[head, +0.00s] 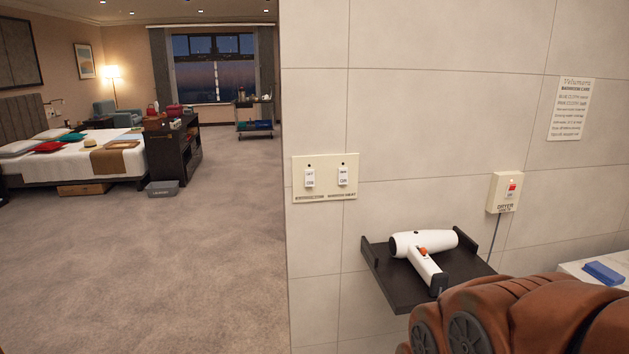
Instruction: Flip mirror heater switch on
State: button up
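A cream switch plate (325,192) is fixed to the tiled wall near its left edge. It carries two white rocker switches side by side, a left one (309,178) and a right one (343,175). Each has a small dark dot above it and ON lettering near its lower end. The labels under the switches are too small to read surely, so I cannot tell which is the mirror heater switch. My brown arm fills the lower right corner, apart from the plate in the picture. My gripper is not in view.
A dark shelf (385,277) with a white hair dryer (424,250) juts from the wall below and right of the plate. A dryer box (503,193) with a red switch and a notice (570,108) are further right. Open carpet (200,270) lies left of the wall.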

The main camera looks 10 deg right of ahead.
aim_at(343, 172)
jog(key=k, duration=1.35)
jog(key=u, duration=0.7)
jog(key=i, duration=1.7)
jog(key=z, duration=0.55)
